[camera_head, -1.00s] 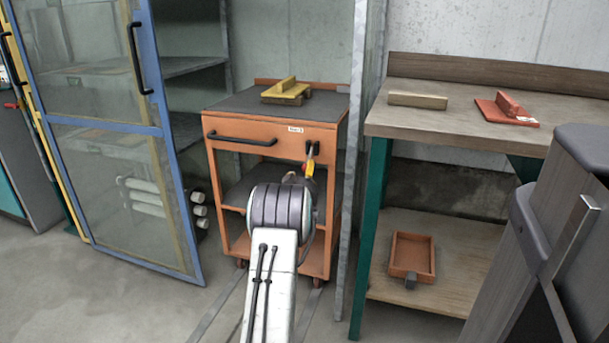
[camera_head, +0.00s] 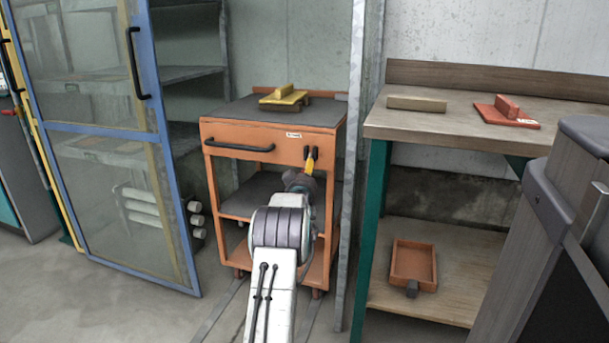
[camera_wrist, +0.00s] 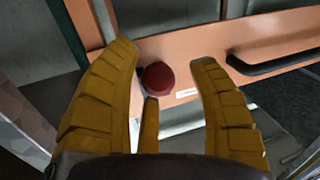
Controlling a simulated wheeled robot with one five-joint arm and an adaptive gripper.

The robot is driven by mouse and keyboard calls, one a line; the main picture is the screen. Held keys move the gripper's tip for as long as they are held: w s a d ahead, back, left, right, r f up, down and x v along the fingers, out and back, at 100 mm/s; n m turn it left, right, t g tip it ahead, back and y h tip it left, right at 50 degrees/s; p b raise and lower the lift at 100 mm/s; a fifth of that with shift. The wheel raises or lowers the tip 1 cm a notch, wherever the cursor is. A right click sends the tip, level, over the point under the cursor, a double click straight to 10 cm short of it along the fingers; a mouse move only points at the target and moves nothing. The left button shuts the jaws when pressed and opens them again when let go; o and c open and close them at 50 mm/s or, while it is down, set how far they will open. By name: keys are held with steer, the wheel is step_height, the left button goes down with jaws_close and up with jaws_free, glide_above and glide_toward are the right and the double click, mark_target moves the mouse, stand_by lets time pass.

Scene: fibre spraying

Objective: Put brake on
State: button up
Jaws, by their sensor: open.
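A round red knob (camera_wrist: 157,79) sits on the orange front of the cart (camera_head: 228,131). I take it for the brake control, though its mount is mostly hidden. My gripper (camera_wrist: 162,53) is open, with a yellow finger on either side of the knob in the wrist view. A narrow yellow piece stands between them, just below the knob there. I see no clear contact with the knob. In the head view my gripper (camera_head: 310,165) is at the cart's upper right front, where it hides the knob.
A black drawer handle (camera_head: 239,146) and a white label (camera_head: 293,135) are on the cart front. A yellow tool (camera_head: 285,96) lies on top. A grey post (camera_head: 356,180) and a workbench (camera_head: 450,122) stand to the right, a blue-framed door (camera_head: 165,130) to the left.

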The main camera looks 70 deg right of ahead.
jaws_close()
steer(key=shift+r, duration=0.1)
stand_by(0.4)
